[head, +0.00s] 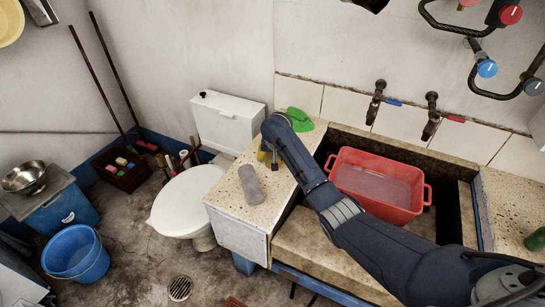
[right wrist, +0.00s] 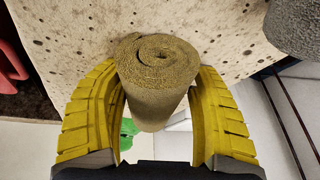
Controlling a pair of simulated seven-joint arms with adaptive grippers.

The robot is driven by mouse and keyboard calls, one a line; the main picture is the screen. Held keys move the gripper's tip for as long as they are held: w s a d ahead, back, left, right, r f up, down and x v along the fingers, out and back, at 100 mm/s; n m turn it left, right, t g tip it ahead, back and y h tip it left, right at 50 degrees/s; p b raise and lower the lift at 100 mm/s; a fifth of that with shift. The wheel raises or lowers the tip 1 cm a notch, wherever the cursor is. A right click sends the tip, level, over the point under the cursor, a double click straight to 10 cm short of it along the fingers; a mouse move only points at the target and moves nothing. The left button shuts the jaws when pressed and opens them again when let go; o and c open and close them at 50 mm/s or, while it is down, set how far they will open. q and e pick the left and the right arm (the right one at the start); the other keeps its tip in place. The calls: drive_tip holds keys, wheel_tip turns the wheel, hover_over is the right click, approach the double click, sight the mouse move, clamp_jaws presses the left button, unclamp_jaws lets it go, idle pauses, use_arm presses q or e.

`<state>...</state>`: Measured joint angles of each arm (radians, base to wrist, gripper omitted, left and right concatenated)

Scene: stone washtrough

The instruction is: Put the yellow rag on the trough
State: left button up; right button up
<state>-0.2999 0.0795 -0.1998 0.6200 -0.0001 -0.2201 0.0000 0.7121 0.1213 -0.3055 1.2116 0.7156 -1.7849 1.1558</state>
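The rolled yellow rag (right wrist: 155,85), an olive-yellow roll with a spiral end, is between the two yellow fingers of my right gripper (right wrist: 158,75) in the right wrist view. The fingers are close against its sides; whether they press on it is unclear. In the head view my right gripper (head: 268,157) is over the speckled counter at the trough's left end, and the arm hides most of the rag. The stone trough (head: 310,238) lies to the right, partly covered by my right arm. My left gripper is not in view.
A grey roll (head: 250,185) is on the counter beside the gripper, and a green rag (head: 299,119) lies behind it. A red basin (head: 378,185) sits in the trough. Taps (head: 376,100) project from the wall. A toilet (head: 185,202) stands left of the counter.

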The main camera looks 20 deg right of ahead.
drive_tip(key=shift+s+d+f, duration=0.3)
drive_tip(key=shift+d+f, duration=0.05)
drive_tip(key=shift+f, duration=0.15)
drive_tip(key=shift+r, duration=0.4)
drive_tip(key=v, duration=1.2)
drive_tip(key=shift+w+r, duration=0.25)
drive_tip(key=shift+r, duration=0.15)
drive_tip(key=shift+a, duration=0.15)
